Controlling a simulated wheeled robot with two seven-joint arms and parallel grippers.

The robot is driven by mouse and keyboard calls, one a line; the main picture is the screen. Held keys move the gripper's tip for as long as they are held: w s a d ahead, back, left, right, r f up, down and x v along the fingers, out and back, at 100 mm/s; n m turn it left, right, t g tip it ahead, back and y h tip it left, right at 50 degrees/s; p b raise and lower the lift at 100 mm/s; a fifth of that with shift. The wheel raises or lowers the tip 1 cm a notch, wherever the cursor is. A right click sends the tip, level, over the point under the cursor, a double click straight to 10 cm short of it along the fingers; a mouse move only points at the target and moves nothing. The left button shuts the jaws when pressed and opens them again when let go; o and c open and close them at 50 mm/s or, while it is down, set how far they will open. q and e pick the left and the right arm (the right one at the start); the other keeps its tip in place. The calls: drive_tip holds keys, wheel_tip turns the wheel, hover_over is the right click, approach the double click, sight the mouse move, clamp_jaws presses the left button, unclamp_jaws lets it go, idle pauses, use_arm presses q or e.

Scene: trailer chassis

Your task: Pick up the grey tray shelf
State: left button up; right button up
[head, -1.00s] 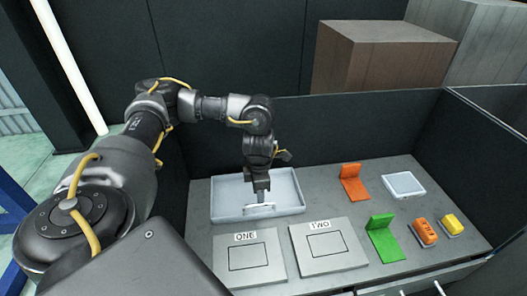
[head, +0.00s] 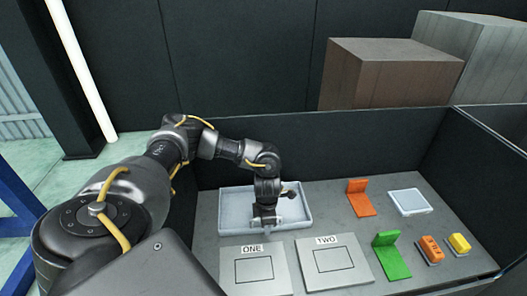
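A shallow light grey tray (head: 231,211) with raised rims lies at the left of the grey work surface. My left gripper (head: 266,222) reaches down over it, its fingertips at the tray's front middle. The fingers are small and partly hidden by the wrist, so I cannot tell whether they are open or shut, or whether they touch the tray. A smaller light grey square piece (head: 409,201) lies flat at the back right, well away from the gripper. My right gripper is not in view.
Plates marked ONE (head: 253,246) and TWO (head: 327,243) lie in front of the tray. Right of them are an orange bracket (head: 360,199), a green bracket (head: 391,257), an orange block (head: 430,249) and a yellow block (head: 459,243). Dark walls (head: 330,150) enclose the back and right.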

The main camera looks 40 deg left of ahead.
use_arm(q)
drive_tip(key=shift+f, duration=0.35)
drive_tip(key=shift+c, duration=0.2)
clamp_jaws()
